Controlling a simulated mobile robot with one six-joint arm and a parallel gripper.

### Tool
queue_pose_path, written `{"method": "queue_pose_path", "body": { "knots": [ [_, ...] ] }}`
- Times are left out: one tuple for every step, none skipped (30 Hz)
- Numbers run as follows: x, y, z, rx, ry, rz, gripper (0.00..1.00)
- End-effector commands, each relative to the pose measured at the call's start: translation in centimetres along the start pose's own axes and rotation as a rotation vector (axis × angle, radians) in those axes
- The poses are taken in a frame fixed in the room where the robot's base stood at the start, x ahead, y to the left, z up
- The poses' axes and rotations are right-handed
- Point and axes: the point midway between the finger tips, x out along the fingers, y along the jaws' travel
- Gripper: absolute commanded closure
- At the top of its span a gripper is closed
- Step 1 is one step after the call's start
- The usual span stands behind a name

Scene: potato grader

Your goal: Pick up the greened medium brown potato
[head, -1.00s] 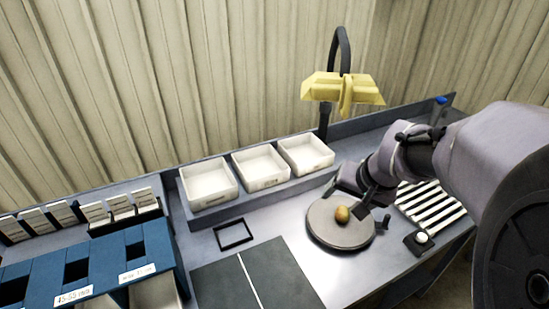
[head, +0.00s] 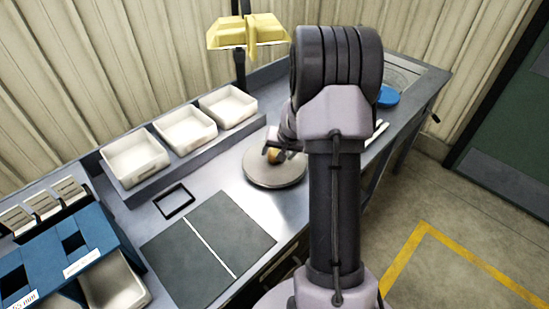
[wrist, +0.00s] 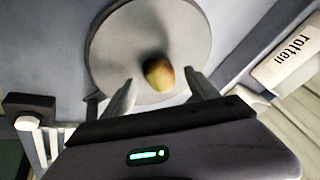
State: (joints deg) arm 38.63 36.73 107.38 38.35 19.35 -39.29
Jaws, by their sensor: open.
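The brown potato (wrist: 159,74) with a greenish patch lies on the round grey turntable plate (wrist: 115,50) in the wrist view. In the head view the potato (head: 276,156) shows partly behind my arm, on the plate (head: 275,178). My gripper (wrist: 160,88) is open, with one finger on each side of the potato's near edge. The potato lies just beyond or between the fingertips, and I see no finger closed on it. In the head view my gripper (head: 277,150) is over the plate and mostly hidden by my arm.
Three white trays (head: 184,130) stand on a ledge behind the plate; one label reads "rotten" (wrist: 293,57). A dark mat (head: 208,247) and a small black frame (head: 174,200) lie left of the plate. A yellow lamp (head: 247,32) stands behind. A blue disc (head: 388,97) is at right.

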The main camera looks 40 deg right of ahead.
Motion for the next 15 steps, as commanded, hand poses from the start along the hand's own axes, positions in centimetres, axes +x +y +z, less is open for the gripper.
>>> {"method": "queue_pose_path", "body": {
  "knots": [
    [1.1,0.1,0.1,0.001,-0.001,0.0,0.32],
    [1.5,0.1,0.1,0.0,-0.001,0.0,0.32],
    [1.9,0.1,0.0,0.0,0.0,0.0,0.32],
    [2.0,0.0,0.0,0.0,0.0,0.0,0.32],
    [2.1,0.0,0.0,0.0,0.0,0.0,0.32],
    [2.1,0.0,0.0,0.0,0.0,-0.001,0.32],
    [2.1,0.0,0.0,0.0,0.0,-0.001,0.32],
    [2.1,0.0,0.0,0.0,0.0,-0.001,0.32],
    [2.1,0.0,0.0,0.0,0.0,-0.001,0.32],
    [2.0,0.0,0.0,0.0,0.0,-0.001,0.32],
    [2.0,0.0,0.0,0.0,0.0,-0.001,0.36],
    [2.0,0.0,0.0,0.0,0.0,-0.001,0.43],
    [2.0,0.0,0.0,0.0,0.0,-0.001,0.49],
    [2.0,0.0,0.0,0.0,0.0,-0.001,0.55],
    [2.0,0.0,0.0,0.0,0.0,-0.001,0.63]
  ]
}}
